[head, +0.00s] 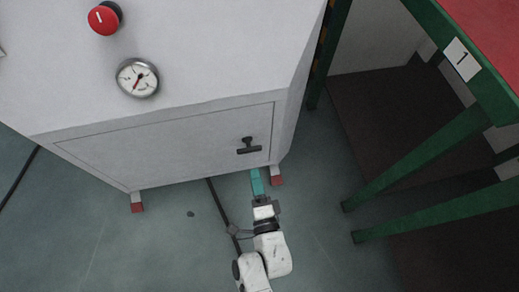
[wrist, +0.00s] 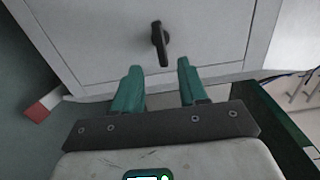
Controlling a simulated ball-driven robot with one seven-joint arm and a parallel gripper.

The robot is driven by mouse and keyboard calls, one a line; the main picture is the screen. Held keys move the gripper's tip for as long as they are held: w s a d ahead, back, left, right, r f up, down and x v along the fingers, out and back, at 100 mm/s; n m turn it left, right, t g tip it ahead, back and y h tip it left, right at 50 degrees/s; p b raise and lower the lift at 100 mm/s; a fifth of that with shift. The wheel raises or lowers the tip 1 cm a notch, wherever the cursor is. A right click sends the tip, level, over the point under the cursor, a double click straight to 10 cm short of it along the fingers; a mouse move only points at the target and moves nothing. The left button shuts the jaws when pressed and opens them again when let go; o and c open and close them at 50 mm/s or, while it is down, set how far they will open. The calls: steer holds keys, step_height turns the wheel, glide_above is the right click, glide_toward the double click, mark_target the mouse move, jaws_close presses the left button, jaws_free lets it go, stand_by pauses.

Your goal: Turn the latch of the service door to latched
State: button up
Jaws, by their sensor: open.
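The service door (head: 175,150) is a flat grey panel in the front of the white generator cabinet, and it looks closed. Its black latch (head: 249,150) is near the door's right edge, its bar about level in the head view. In the wrist view the latch (wrist: 160,45) shows as a dark handle, just beyond and between the fingertips. My gripper (head: 257,174) is below the latch, in front of the cabinet's lower edge. In the wrist view its two teal fingers (wrist: 159,67) are apart with nothing between them. They appear clear of the latch.
A red button (head: 104,18) and a round gauge (head: 138,78) sit on the cabinet above the door. The cabinet stands on red-tipped feet (head: 137,203). A green-framed table (head: 440,165) with a red top stands at the right. A dark cable (head: 222,208) lies on the floor.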

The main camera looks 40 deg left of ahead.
mark_target(250, 152)
steer(key=b+x, duration=0.1)
steer(key=x, duration=0.9)
steer(key=shift+w, duration=0.1)
jaws_close()
stand_by(0.3)
